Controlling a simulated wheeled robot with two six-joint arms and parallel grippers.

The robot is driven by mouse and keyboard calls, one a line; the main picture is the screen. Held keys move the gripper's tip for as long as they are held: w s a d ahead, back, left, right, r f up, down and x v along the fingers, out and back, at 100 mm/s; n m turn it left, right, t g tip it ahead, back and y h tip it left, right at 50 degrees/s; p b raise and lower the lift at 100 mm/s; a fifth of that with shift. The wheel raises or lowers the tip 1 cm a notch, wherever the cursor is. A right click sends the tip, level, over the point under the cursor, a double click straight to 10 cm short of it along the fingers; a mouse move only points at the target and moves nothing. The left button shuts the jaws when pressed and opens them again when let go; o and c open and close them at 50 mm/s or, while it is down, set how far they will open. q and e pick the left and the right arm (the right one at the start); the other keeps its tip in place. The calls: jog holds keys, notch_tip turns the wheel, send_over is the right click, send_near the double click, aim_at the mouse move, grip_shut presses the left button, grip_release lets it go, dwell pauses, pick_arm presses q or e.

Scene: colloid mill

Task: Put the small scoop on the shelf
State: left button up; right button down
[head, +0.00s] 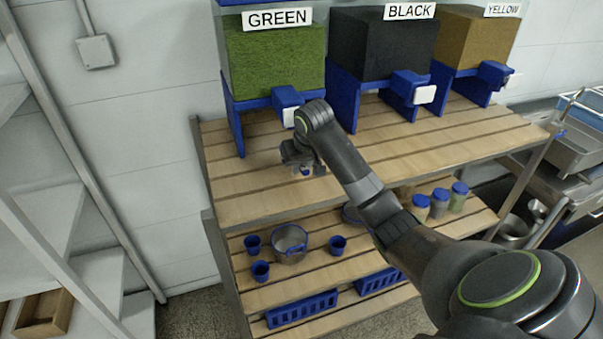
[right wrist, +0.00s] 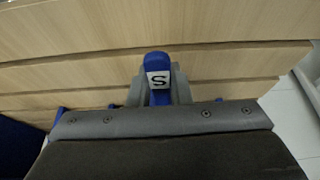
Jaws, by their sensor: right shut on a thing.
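My right gripper (head: 303,160) is over the upper slatted wooden shelf (head: 245,205), just in front of the green dispenser. In the right wrist view my right gripper (right wrist: 157,92) is shut on a blue handle marked "S", the small scoop (right wrist: 157,62). Only a bit of blue shows under the gripper in the head view, and the rest of the scoop is hidden. Wooden slats lie behind it in the wrist view; I cannot tell whether the scoop touches them. My left gripper is not in view.
Dispensers labelled GREEN (head: 275,60), BLACK (head: 378,45) and YELLOW (head: 475,40) stand along the back of the upper shelf. The upper shelf's front is mostly bare.

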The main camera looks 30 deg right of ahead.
aim_at(300, 183)
notch_tip(300, 183, down, 3)
jog(key=shift+s+r+p, duration=0.1)
jog(key=shift+p, duration=0.85)
jog(key=shift+f, duration=0.3)
jog(key=shift+f, duration=0.15)
jog(key=c, duration=1.3)
grip_release()
jog(key=shift+c, duration=0.2)
